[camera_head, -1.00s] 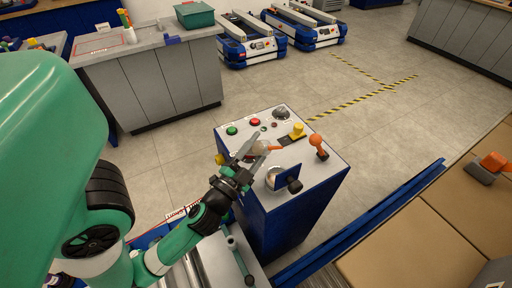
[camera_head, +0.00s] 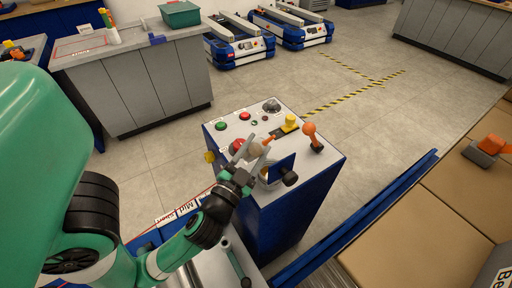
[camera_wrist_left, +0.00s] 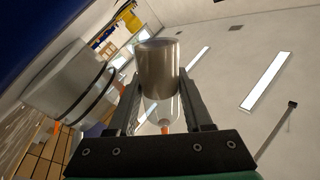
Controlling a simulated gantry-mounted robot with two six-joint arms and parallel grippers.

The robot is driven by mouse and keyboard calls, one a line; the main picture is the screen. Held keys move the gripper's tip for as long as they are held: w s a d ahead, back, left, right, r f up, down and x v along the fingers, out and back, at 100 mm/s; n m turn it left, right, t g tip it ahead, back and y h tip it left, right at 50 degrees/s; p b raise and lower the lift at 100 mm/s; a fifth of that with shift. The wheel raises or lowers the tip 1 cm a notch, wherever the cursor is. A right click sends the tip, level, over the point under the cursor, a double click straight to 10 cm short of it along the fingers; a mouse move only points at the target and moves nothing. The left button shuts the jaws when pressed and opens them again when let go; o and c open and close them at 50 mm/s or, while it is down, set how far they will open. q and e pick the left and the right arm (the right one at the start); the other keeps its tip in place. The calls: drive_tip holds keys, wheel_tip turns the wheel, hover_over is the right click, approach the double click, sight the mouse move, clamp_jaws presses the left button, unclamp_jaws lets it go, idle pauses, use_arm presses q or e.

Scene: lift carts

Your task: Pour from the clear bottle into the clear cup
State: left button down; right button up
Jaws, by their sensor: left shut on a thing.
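My left gripper (camera_head: 248,151) is above the console, its fingers shut around the clear bottle (camera_head: 256,149). A pale round object (camera_head: 264,174), perhaps the clear cup, sits beside a blue plate, partly hidden by the gripper. I cannot tell whether it is the cup. My right gripper is not in view.
The console (camera_head: 226,118) has red and green buttons, an orange-topped lever (camera_head: 310,132), a yellow knob (camera_head: 290,122) and a black knob (camera_head: 289,178) by the blue plate. A grey cylinder (camera_wrist_left: 66,80) with dark bands is left in the wrist view. Cardboard boxes (camera_head: 400,225) are at right.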

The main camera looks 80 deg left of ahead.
sight(257, 139)
use_arm(q)
drive_tip(key=shift+r+p, duration=3.55)
drive_tip(key=shift+r, duration=0.05)
drive_tip(key=shift+f, duration=0.1)
drive_tip(key=n+p, duration=0.1)
drive_tip(key=n, duration=0.1)
drive_tip(key=n+g+p, duration=0.1)
drive_tip(key=n, duration=0.1)
drive_tip(key=shift+r, duration=0.4)
drive_tip(key=shift+f+n+h+p, duration=0.1)
drive_tip(key=shift+n+h+p, duration=0.25)
drive_tip(key=shift+n, duration=0.65)
drive_tip(key=shift+f+n, duration=0.2)
drive_tip(key=shift+n, duration=0.1)
drive_tip(key=shift+f, duration=0.1)
